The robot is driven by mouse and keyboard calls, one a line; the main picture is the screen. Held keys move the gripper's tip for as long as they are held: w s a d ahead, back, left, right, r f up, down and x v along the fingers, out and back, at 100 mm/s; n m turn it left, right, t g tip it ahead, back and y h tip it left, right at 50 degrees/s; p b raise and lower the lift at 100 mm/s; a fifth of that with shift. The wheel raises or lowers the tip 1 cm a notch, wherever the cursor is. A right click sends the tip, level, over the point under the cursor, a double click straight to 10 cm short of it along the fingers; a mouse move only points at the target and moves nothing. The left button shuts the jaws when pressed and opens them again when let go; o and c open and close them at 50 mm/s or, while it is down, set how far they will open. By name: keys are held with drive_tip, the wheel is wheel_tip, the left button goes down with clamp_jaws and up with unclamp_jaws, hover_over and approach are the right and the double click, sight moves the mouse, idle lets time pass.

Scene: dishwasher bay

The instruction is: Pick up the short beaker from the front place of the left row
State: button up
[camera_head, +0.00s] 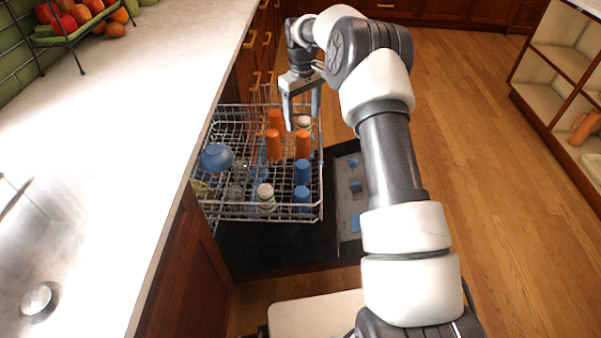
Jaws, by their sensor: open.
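Several upturned beakers stand in two rows in the pulled-out rack (270,217). At the near end of the left row is a cream-white beaker (265,196). Farther back in that row are an orange beaker (273,146) and another orange beaker (275,118). The right row has two short blue beakers (302,172) near me, a tall orange beaker (303,145) behind them and a pale beaker (304,122) at the far end. My gripper (301,108) points down, open and empty, above the far end of the rack. Its fingers partly cover the far beakers.
A blue bowl (216,157) and clear glasses (238,172) stand in the rack's left part. The white counter (110,130) overhangs at left. The open dishwasher door (352,195) lies below the rack. A shelf (560,75) stands at far right, with free floor between.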

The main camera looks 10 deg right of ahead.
sight(303, 164)
drive_tip(key=f+b, duration=0.1)
drive_tip(key=f, duration=0.6)
drive_tip(key=f+b, duration=0.1)
drive_tip(key=f, duration=0.7)
drive_tip(key=f+b, duration=0.1)
drive_tip(key=f, duration=0.7)
drive_tip(key=shift+w+d+f+b, duration=0.1)
drive_tip(key=shift+w+d+b, duration=0.1)
drive_tip(key=shift+w+b, duration=0.2)
drive_tip(key=c, duration=1.2)
